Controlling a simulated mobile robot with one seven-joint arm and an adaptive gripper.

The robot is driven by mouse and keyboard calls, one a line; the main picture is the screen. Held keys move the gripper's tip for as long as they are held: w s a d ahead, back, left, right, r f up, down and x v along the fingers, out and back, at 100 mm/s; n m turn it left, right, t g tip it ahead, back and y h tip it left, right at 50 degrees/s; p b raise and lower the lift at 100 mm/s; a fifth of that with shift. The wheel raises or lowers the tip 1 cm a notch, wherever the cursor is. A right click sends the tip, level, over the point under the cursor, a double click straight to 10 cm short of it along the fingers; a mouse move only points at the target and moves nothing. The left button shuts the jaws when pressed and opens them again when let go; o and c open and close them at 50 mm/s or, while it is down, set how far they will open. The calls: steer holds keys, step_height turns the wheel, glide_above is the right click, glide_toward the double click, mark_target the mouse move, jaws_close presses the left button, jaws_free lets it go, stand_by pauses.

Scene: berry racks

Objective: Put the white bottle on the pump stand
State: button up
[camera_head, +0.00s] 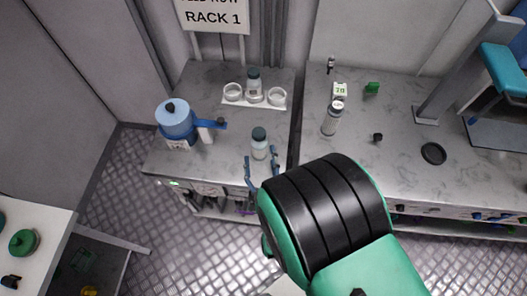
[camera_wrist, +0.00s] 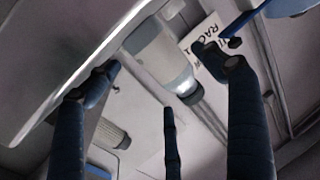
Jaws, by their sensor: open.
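A white bottle with a dark green cap (camera_head: 259,146) stands upright near the front of the left bench. It also shows large and tilted in the wrist view (camera_wrist: 158,55). My gripper (camera_head: 261,158) is open, its fingers on either side of this bottle's near side; in the wrist view the fingers (camera_wrist: 150,72) are spread around it. I cannot tell whether they touch it. A blue pump-like unit (camera_head: 175,121) with a blue arm stands left of the bottle. A white ring holder (camera_head: 235,102) behind holds a similar bottle (camera_head: 253,77) in its middle place. I cannot tell which is the pump stand.
A grey-capped bottle (camera_head: 332,118), a small white display box (camera_head: 340,90), a green item (camera_head: 372,88) and a black disc (camera_head: 434,153) are on the right bench. A RACK 1 sign (camera_head: 213,16) hangs behind. Bench surface between the bottle and the ring holder is clear.

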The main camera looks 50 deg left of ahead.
steer(key=p+v, duration=0.1)
steer(key=v, duration=0.7)
steer(key=shift+s+d, duration=0.15)
steer(key=shift+d, duration=0.2)
steer(key=shift+c, duration=0.8)
